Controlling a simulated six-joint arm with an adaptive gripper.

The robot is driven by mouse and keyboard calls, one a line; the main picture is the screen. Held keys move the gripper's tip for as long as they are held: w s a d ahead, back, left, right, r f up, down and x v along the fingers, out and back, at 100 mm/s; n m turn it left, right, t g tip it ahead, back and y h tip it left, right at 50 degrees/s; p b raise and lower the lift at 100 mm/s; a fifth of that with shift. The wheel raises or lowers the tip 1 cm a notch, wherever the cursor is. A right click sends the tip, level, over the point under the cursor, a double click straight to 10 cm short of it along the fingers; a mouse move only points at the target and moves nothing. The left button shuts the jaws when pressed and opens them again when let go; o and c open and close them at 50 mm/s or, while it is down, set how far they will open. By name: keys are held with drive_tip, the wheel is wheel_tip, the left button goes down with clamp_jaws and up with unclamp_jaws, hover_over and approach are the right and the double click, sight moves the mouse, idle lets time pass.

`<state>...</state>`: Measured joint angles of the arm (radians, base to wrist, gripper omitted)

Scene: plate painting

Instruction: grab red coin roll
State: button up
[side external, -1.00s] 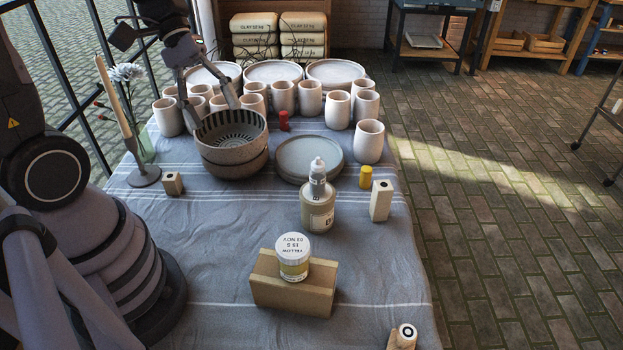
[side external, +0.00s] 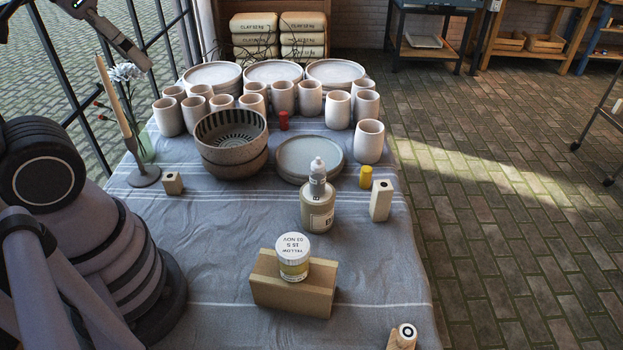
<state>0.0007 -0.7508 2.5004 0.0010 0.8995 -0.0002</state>
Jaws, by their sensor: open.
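The red coin roll (side external: 284,121) is a small red cylinder standing upright on the cloth-covered table, behind the grey plate and right of the striped bowl. My gripper (side external: 140,57) is only partly in view at the top left, in front of the black railing. It is open, high above the table's left edge and well away from the red roll. Nothing shows between its fingers, and part of it is outside the picture.
Stacked bowls (side external: 232,150) stand left of the red roll, and several cups (side external: 283,97) stand close behind it.

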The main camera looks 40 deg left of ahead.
sight(284, 119)
idle(0.7)
